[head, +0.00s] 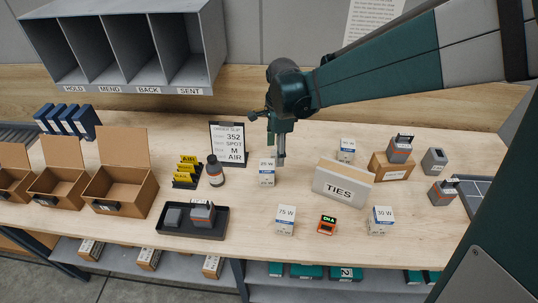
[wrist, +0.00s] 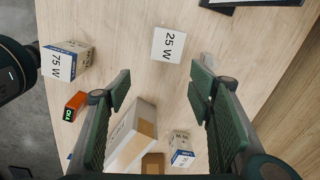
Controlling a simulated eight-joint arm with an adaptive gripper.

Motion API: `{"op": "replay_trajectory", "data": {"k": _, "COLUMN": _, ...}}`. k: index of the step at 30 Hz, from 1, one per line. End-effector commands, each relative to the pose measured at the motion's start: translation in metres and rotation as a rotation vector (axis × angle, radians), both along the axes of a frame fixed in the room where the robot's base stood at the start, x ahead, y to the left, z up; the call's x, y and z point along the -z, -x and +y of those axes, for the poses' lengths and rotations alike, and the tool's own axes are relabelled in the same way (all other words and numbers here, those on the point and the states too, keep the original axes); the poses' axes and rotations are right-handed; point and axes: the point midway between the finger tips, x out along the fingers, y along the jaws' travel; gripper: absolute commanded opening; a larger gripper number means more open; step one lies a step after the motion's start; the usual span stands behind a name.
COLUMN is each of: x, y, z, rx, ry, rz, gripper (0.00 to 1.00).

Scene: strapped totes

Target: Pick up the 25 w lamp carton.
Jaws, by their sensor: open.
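The 25 W lamp carton (head: 266,173) is a small white box standing upright on the table, left of the white TIES box. In the wrist view its white top, marked 25 W (wrist: 168,45), lies ahead of the fingertips, roughly midway between them sideways. My gripper (head: 280,160) points down beside and slightly over the carton's right side in the head view. The wrist view shows my gripper (wrist: 160,85) with its green fingers wide apart and nothing between the tips. I cannot tell the exact height gap to the carton.
A 75 W carton (head: 285,220), a 30 or 50 W carton (head: 381,220) and another carton (head: 346,150) stand nearby. The TIES box (head: 342,183) is to the right, an orange display (head: 327,225) in front. An order board (head: 228,145) and dark bottle (head: 215,172) are left.

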Motion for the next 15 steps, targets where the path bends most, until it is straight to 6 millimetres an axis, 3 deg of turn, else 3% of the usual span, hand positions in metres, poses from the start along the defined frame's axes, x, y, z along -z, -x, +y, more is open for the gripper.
{"op": "replay_trajectory", "data": {"k": 10, "x": 0.023, "y": -0.012, "z": 0.041, "rx": 0.160, "ry": 0.020, "rz": 0.064, "gripper": 0.52}}
{"op": "replay_trajectory", "data": {"k": 15, "x": 0.061, "y": -0.012, "z": 0.039, "rx": 0.161, "ry": 0.019, "rz": 0.064, "gripper": 0.52}}
